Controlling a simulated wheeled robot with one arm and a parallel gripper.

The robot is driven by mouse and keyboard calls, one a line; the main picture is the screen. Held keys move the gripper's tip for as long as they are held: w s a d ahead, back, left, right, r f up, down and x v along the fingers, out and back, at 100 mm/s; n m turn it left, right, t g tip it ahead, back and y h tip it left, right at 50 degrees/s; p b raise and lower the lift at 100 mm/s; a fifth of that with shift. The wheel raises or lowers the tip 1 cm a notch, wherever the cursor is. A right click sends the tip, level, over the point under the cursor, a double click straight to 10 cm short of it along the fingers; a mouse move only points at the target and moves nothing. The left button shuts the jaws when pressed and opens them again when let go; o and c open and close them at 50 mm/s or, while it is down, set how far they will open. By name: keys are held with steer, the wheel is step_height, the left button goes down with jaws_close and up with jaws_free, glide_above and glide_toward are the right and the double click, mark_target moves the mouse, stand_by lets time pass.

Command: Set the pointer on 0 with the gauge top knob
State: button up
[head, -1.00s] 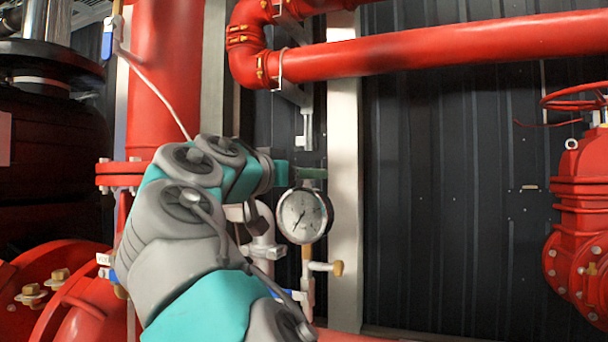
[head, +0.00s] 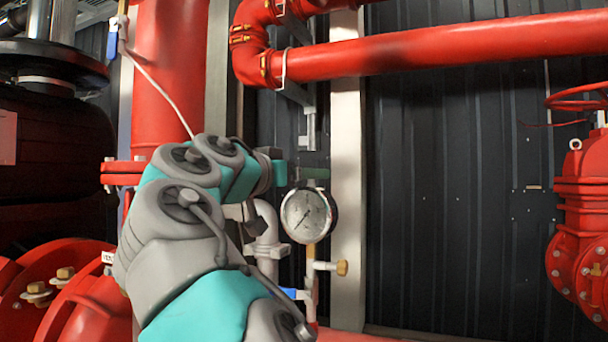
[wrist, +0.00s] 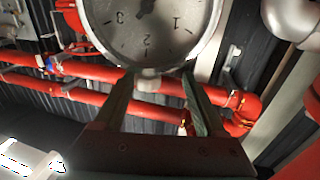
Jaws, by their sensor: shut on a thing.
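The round white-faced gauge (head: 308,215) hangs in front of a pale post in the head view. Its thin dark pointer slants to the lower left; I cannot read the value there. The gauge also fills the top of the wrist view (wrist: 150,40), where 1, 2 and 3 show and the pointer is mostly cut off. My gripper (head: 312,173) is at the top of the gauge, its fingers shut on the gauge top knob. In the wrist view the two fingers reach up to the gauge rim.
White pipework (head: 266,240) and a small valve with a brass end (head: 341,267) sit beside and below the gauge. A red pipe (head: 440,55) crosses above. A red valve (head: 582,200) stands at right. The dark wall between is clear.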

mark_target(331, 196)
steer(key=shift+a+f, duration=0.1)
steer(key=shift+f, duration=0.05)
steer(key=shift+s+d+b, duration=0.25)
steer(key=shift+d+b, duration=0.4)
steer(key=shift+d, duration=0.1)
steer(key=shift+s+d+b, duration=0.3)
steer(key=shift+d+b, duration=0.3)
steer(key=shift+d, duration=0.1)
steer(key=shift+s+d+b, duration=0.25)
steer(key=shift+d+b, duration=0.4)
steer(key=shift+d, duration=0.1)
steer(key=shift+d+f+b, duration=0.1)
steer(key=shift+d+b, duration=0.5)
steer(key=shift+d, duration=0.05)
steer(key=shift+a, duration=0.1)
steer(key=shift+w+f+n+y+b, duration=0.15)
steer(key=shift+n+y+b, duration=0.15)
steer(key=shift+y+b, duration=0.25)
steer(key=shift+a, duration=0.1)
steer(key=v, duration=0.9)
steer(key=shift+a+t, duration=0.2)
steer(key=shift+t, duration=0.2)
steer(key=shift+w, duration=0.25)
